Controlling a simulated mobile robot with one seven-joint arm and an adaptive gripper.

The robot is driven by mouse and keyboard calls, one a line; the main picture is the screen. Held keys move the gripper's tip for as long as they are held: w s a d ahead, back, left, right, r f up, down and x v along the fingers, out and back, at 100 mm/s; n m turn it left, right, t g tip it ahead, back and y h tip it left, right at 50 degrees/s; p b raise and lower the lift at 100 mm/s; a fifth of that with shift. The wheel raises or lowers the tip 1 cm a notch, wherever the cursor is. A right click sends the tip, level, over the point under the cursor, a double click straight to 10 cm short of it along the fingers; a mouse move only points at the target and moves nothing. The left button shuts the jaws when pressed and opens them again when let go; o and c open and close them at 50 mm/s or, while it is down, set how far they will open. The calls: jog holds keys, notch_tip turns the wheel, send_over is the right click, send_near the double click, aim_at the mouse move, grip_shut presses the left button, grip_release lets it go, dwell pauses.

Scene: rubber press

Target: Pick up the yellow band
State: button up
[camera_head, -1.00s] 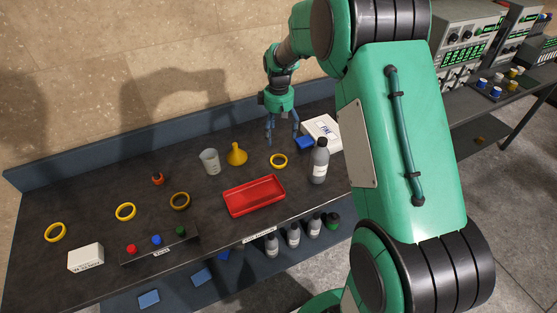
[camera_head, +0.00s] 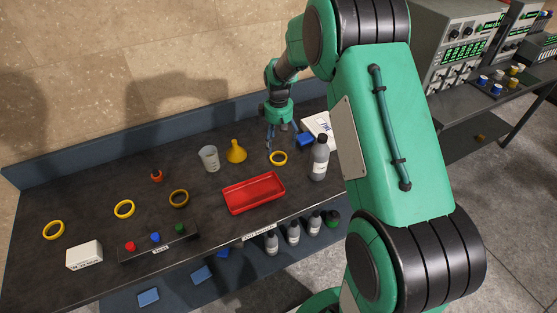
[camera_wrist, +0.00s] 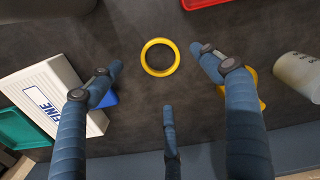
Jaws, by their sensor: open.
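Several yellow bands lie flat on the dark bench. One yellow band (camera_head: 278,158) lies below my gripper, between the yellow funnel and the grey bottle; it also shows in the wrist view (camera_wrist: 145,64). My gripper (camera_head: 279,143) is open and empty above the bench, behind that band in the head view. In the wrist view my gripper's fingers (camera_wrist: 160,60) are spread, with the band beyond and between the two upper fingertips, apart from them. Another yellow band (camera_head: 124,200), a far-left yellow band (camera_head: 45,231) and a darker amber band (camera_head: 171,198) lie to the left.
A yellow funnel (camera_head: 236,152), a beaker (camera_head: 209,158), a red tray (camera_head: 231,201), a grey bottle (camera_head: 319,160), a blue block (camera_head: 305,139) and a white box (camera_head: 316,124) surround the near band. A small button panel (camera_head: 140,254) stands at the front left.

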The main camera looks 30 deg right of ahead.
aim_at(278, 160)
jog(key=shift+f, duration=1.15)
jog(key=shift+f, duration=0.15)
jog(key=shift+f+b, duration=0.8)
jog(key=shift+f, duration=1.65)
jog(key=c, duration=1.1)
